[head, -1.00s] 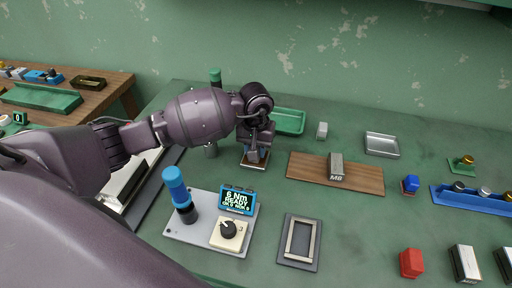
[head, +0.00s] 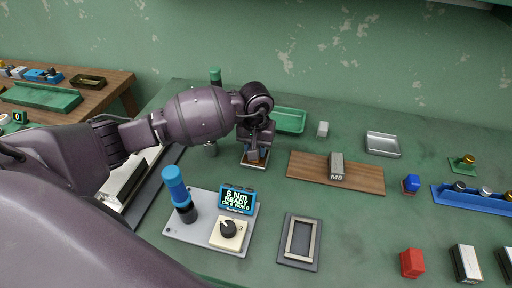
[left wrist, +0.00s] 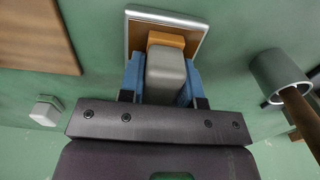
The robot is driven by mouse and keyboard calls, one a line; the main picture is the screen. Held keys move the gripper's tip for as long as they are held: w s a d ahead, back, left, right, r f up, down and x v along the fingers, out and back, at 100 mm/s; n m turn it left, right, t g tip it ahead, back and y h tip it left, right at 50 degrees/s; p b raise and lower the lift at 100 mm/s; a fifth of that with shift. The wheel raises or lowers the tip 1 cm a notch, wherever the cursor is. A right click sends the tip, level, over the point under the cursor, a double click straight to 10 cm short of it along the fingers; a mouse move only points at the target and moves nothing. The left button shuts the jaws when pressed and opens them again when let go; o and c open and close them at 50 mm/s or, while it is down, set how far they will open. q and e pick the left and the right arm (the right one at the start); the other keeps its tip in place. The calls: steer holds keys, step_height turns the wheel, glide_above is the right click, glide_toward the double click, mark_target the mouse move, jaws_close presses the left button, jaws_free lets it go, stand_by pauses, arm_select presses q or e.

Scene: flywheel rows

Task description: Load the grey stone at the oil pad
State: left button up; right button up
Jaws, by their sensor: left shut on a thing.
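My left gripper (head: 256,152) is shut on a grey stone (left wrist: 166,72); its blue fingers clasp the stone on both sides in the left wrist view. The oil pad, a brown square in a pale metal rim (head: 247,164), lies directly under the gripper; its rim (left wrist: 165,14) also shows in the left wrist view. An orange part (left wrist: 167,39) shows at the far end of the stone, over the brown surface. I cannot tell whether it touches the pad. In the head view the fingers largely hide the stone. My right gripper is not in view.
A small pale block (head: 323,129) and a green tray (head: 291,121) stand near the pad. A brown board (head: 305,165) with a grey block lies right. A grey cylinder (left wrist: 281,75) is close beside the gripper. A torque panel (head: 184,232) and framed plate (head: 287,255) lie in front.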

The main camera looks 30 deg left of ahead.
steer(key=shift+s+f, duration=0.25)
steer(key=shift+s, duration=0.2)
arm_select(q)
steer(key=shift+f, duration=0.1)
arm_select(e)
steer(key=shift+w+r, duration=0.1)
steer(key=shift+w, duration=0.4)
arm_select(q)
steer(key=shift+s, duration=0.1)
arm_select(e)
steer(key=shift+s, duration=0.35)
